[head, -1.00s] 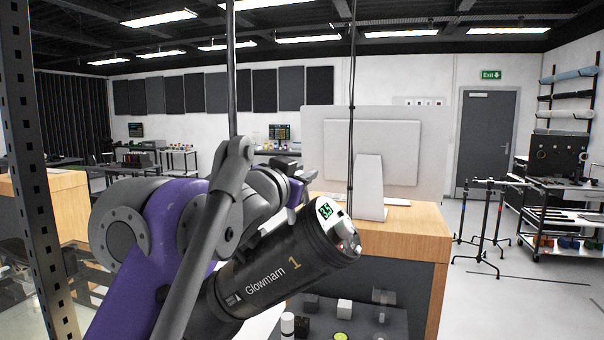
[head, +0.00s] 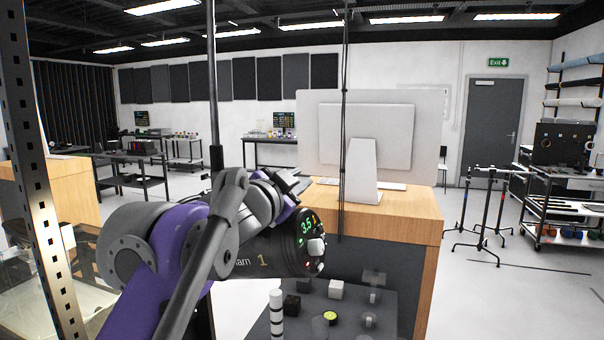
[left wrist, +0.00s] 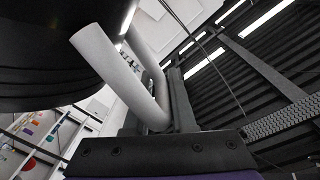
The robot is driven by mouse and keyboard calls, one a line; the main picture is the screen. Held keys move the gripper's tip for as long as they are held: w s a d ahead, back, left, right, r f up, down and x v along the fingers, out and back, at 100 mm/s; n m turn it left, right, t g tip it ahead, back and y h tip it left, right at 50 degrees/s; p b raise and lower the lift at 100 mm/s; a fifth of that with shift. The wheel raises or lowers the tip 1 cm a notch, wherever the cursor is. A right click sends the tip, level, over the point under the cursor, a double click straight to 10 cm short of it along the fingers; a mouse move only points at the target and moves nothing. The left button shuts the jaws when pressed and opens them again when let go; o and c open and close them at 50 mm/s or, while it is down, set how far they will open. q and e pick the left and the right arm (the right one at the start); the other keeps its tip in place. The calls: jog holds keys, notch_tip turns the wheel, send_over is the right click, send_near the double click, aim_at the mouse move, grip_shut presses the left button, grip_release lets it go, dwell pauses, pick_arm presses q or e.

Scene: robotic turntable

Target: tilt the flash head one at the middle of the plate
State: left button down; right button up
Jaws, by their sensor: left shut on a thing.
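Flash head one is a black cylinder with a gold "1" (head: 262,261) on its side. Its round end (head: 311,243) shows a lit display reading 3.5 and a pale knob, and faces partly toward me. My arm hides much of its body. My left gripper (head: 287,186) is behind my purple arm at the top of the flash head. In the left wrist view it is shut on a pale grey bar (left wrist: 118,75), the flash head's handle, beside the dark body (left wrist: 45,60). The dark grey plate (head: 312,300) lies below. My right gripper is out of view.
On the plate stand a striped cylinder (head: 276,315), a black cube (head: 292,306), a white cube (head: 335,289), a yellow-green disc (head: 330,317) and clear pieces (head: 369,320). A monitor (head: 367,140) stands on a wooden desk (head: 415,212) behind. A perforated post (head: 30,150) rises at left.

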pick_arm(q)
jog(key=c, duration=0.8)
grip_release()
jog(key=shift+a, duration=0.2)
jog(key=shift+c, duration=0.2)
jog(key=shift+s+d, duration=0.1)
jog(key=shift+s, duration=0.25)
jog(key=b+v, duration=0.1)
jog(key=v, duration=0.9)
jog(key=shift+a+b, duration=0.2)
jog(key=shift+b, duration=0.2)
